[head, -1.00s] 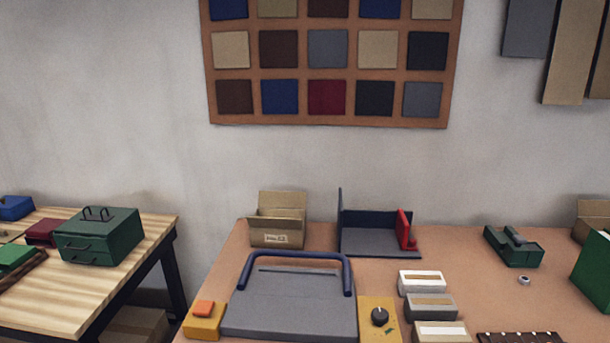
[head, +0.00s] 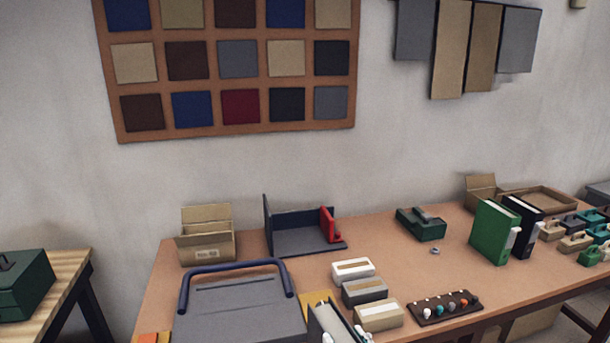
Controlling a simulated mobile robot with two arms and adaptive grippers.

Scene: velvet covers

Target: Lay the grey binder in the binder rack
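The binder rack (head: 289,242) stands at the back of the brown table, left of the middle. It has a grey base, a dark tall left side and back, and a red upright (head: 329,224) at its right. Its base looks empty. What looks like the grey binder (head: 330,324) shows at the bottom edge, near the table's front. Its top and pale inner pages show, with small white parts at its right; its lower part is cut off, and I cannot tell what it rests on. Neither of my grippers is in view.
A grey press with a blue bar (head: 243,312) lies in front of the rack. Label boxes (head: 365,292) stand right of it. A green binder (head: 492,232) and a black binder (head: 524,226) stand at the right. An open carton (head: 207,243) is left of the rack.

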